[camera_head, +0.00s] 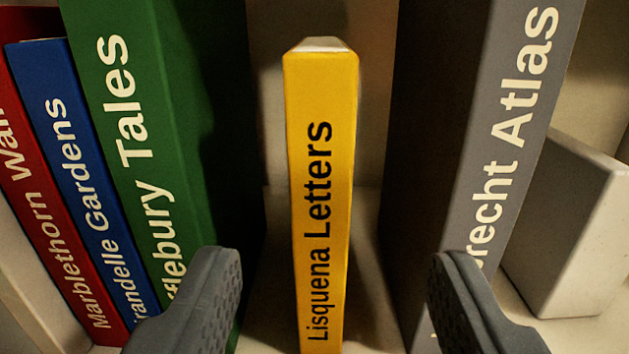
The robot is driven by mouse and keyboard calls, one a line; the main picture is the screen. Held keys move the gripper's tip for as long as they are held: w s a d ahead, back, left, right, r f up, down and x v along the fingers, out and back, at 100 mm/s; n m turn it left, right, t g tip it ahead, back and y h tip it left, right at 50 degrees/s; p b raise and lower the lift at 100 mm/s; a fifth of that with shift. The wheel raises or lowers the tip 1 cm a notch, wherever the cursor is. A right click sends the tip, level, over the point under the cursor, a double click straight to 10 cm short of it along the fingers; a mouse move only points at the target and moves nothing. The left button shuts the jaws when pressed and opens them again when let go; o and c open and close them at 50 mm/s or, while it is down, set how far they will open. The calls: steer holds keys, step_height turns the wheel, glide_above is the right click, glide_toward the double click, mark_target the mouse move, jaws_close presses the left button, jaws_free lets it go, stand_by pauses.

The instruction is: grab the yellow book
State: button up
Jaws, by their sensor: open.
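The yellow book (320,200) stands upright on a shelf in the middle of the view, its spine facing me and lettered "Lisquena Letters". Its lower end is cut off by the bottom of the picture. My gripper (330,285) is open, with one dark grey finger on each side of the book's line. Both fingers look clear of the yellow book, with a gap on either side. Nothing is between them but the view of the book. How far the fingertips are from the spine in depth is hard to tell.
A thick green book (130,130), a blue book (75,170) and a red book (45,220) stand to the left. A thick grey book (500,150) stands to the right, with a pale block (570,230) beyond it. Bare shelf shows on both sides of the yellow book.

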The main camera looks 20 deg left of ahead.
mark_target(322, 188)
steer(key=shift+a+p+x, duration=0.2)
steer(key=shift+p+x, duration=0.75)
steer(key=shift+p, duration=0.05)
steer(key=b+x, duration=0.1)
steer(key=x, duration=0.3)
steer(key=shift+w+a, duration=0.15)
steer(key=shift+w, duration=0.25)
steer(key=shift+r+b+x, duration=0.15)
steer(key=shift+b+x, duration=0.2)
steer(key=shift+x, duration=1.05)
steer(key=shift+r+b+x, duration=0.15)
steer(key=shift+b+x, duration=0.2)
steer(key=shift+x, duration=1.05)
jaws_close()
